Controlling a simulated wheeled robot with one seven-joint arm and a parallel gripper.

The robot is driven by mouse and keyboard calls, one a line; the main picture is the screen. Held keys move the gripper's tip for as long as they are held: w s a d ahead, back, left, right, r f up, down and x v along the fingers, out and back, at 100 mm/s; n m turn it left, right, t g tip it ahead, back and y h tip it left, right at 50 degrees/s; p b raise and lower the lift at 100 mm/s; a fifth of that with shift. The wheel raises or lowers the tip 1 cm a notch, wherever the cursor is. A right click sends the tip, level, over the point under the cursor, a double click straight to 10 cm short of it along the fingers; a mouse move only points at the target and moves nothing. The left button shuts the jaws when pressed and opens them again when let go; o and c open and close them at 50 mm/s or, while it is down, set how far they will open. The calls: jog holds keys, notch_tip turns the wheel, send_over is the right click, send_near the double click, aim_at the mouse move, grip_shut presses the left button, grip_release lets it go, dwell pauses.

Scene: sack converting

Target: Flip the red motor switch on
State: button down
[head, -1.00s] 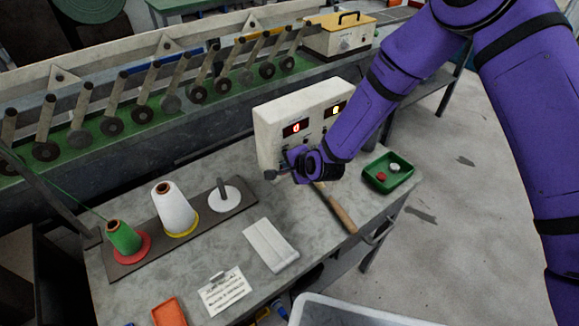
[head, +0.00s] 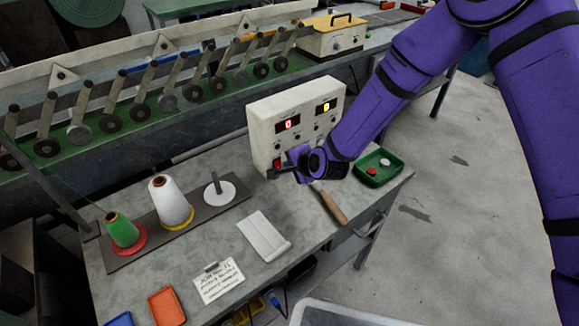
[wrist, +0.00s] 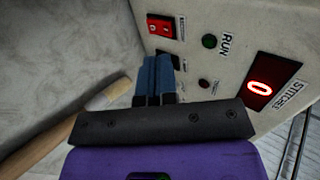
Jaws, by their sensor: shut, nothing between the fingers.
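The red motor switch (wrist: 161,27) is a rocker with small white marks on the control box (wrist: 230,70); I cannot tell which way it is set. In the head view a bit of the red switch (head: 277,163) shows at the box's lower left. My gripper (wrist: 160,58) is shut and empty, its blue fingers pointing towards the panel just below the switch in the wrist view. I cannot tell whether the fingertips touch the panel. In the head view my gripper (head: 280,174) is in front of the box's lower part.
The panel has a dark green RUN lamp (wrist: 209,41) and a red "0" display (wrist: 260,90). A wooden-handled tool (head: 329,205) lies below my gripper. A green tray (head: 378,168) stands to the right. Thread cones (head: 170,204) stand on the left.

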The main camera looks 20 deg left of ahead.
jog(key=a+r+v, duration=0.1)
jog(key=v, duration=0.7)
jog(key=shift+w+d+r, duration=0.15)
jog(key=shift+w+r, duration=0.1)
jog(key=shift+r, duration=0.1)
jog(key=d+r+n+h, duration=0.5)
jog(key=d+r, duration=1.7)
jog(key=d, duration=0.1)
jog(key=s+d+r+n+h, duration=0.1)
jog(key=s+d+r, duration=0.2)
jog(key=s+d, duration=0.3)
jog(key=s+d+r+h, duration=0.1)
jog(key=s+d+r, duration=0.3)
jog(key=s, duration=0.5)
jog(key=s+d+r+n+g+h, duration=0.1)
jog(key=s+d+r, duration=0.3)
jog(key=s+d, duration=0.4)
jog(key=shift+s+d+n, duration=0.3)
jog(key=shift+d, duration=0.25)
jog(key=shift+a, duration=0.15)
